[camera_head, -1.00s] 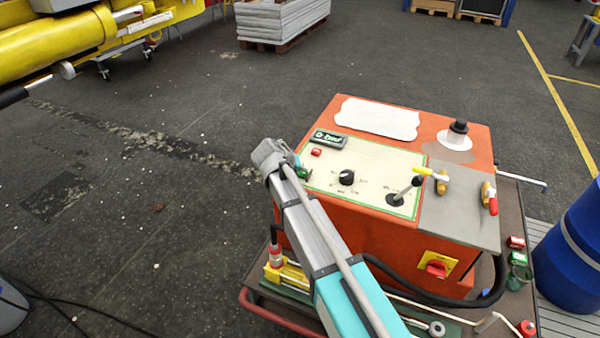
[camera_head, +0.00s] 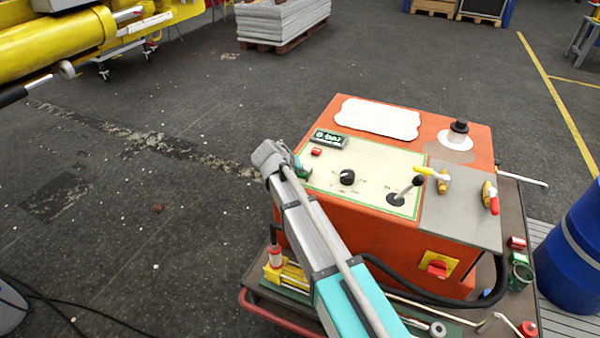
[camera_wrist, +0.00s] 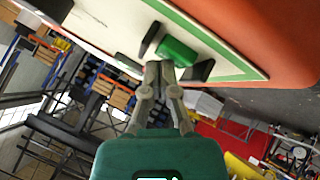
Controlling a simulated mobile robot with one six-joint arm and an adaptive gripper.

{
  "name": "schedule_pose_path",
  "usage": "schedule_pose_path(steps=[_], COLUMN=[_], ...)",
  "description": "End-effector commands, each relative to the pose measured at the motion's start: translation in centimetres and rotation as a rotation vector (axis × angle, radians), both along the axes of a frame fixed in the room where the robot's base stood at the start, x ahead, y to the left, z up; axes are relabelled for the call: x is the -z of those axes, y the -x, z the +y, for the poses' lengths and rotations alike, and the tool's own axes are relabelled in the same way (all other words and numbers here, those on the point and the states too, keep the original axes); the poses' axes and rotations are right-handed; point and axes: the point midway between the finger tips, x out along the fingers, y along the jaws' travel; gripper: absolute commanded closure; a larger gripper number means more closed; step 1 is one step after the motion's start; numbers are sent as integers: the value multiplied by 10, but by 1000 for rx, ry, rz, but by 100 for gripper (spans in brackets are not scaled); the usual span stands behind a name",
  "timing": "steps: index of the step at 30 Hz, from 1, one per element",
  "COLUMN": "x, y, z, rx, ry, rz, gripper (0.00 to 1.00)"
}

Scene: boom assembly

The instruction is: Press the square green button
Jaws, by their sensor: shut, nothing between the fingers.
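The square green button (camera_wrist: 178,51) sits on the cream panel of the orange box and shows in the wrist view just beyond my fingertips. My gripper (camera_wrist: 160,70) is shut and empty, its tips right at the button's lower left edge in that view. I cannot tell whether they touch it. Dark pieces lie on both sides of the button. In the head view the cream panel (camera_head: 375,172) faces up, and my wrist is at its left edge. The button cannot be made out clearly there.
The panel also carries a lit display (camera_head: 331,138), a red button (camera_head: 316,152), a black knob (camera_head: 347,177) and a lever (camera_head: 405,190). Yellow and red valve handles are at the right. A blue barrel (camera_head: 572,250) stands right of the cart. Floor to the left is open.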

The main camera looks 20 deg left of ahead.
Motion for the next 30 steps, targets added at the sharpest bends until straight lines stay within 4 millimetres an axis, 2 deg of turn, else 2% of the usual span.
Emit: schedule_pose_path(steps=[18, 30], x=[2, -12], y=[0, 0], z=[0, 0], rx=[1, 0], ry=[0, -1], rz=[1, 1], gripper=[100, 100])
